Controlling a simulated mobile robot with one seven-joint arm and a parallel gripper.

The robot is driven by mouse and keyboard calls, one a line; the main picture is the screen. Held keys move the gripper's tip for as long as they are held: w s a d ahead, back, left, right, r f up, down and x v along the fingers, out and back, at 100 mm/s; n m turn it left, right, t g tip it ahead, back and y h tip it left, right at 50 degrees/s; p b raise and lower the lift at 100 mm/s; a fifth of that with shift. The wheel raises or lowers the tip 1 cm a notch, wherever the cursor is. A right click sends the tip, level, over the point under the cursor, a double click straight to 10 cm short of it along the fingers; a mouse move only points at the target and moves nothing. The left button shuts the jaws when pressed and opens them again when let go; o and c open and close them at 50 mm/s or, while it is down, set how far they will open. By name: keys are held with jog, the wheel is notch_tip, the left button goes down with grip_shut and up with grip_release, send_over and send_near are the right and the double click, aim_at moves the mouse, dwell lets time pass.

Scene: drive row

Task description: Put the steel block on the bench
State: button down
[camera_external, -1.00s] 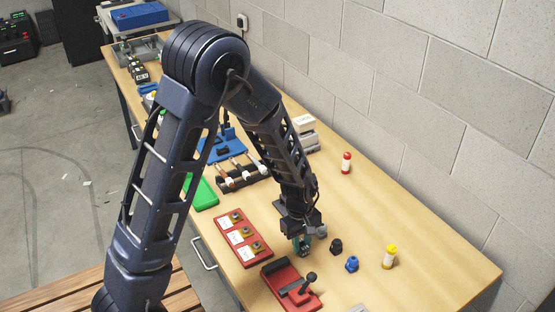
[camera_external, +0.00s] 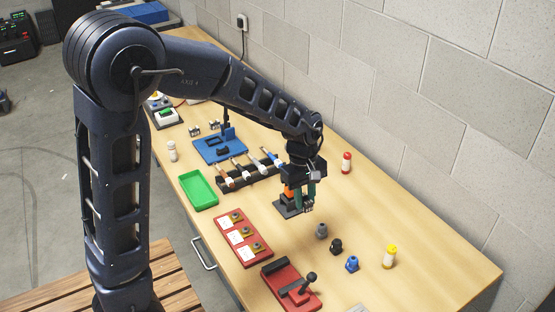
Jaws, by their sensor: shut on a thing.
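My gripper (camera_external: 306,205) points down over the middle right part of the bench (camera_external: 420,262), right beside a dark plate with an orange part. It is shut on a small greyish thing, apparently the steel block (camera_external: 308,209). The fingers hide most of it, so its shape is hard to make out. I cannot tell whether it touches the bench top or hangs just above it.
A grey knob (camera_external: 321,231), a black knob (camera_external: 336,246) and a blue knob (camera_external: 352,264) stand in front of my gripper. The dark plate (camera_external: 286,209) is close on its left. The right front is clear.

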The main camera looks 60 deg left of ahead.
jog(key=shift+r, duration=0.6)
jog(key=shift+a, duration=0.2)
jog(key=w+a+r+n, duration=0.1)
jog(key=w+a+n, duration=0.15)
jog(key=a, duration=1.05)
jog(key=w+a+n+t, duration=0.1)
jog(key=a+n, duration=0.3)
jog(key=a, duration=0.8)
jog(key=w+a+r+n, duration=0.1)
jog(key=w+a+n, duration=0.15)
jog(key=a, duration=1.05)
jog(key=s+a+f+n+y, duration=0.1)
jog(key=s+a+n, duration=0.2)
jog(key=s+a, duration=0.65)
jog(key=s+a+n, duration=0.3)
jog(key=s+a, duration=0.1)
jog(key=a, duration=1)
jog(key=s+a+f+n+y, duration=0.1)
jog(key=s+a+n, duration=0.2)
jog(key=s+a, duration=0.65)
jog(key=shift+t, duration=0.4)
jog(key=w+f, duration=0.1)
jog(key=f, duration=0.5)
jog(key=a+f, duration=0.1)
jog(key=f, duration=0.6)
jog(key=w+a+f, duration=0.1)
jog(key=f, duration=0.5)
jog(key=shift+w+a+f, duration=0.2)
jog(key=shift+w+f, duration=0.15)
jog(key=shift+f, duration=0.1)
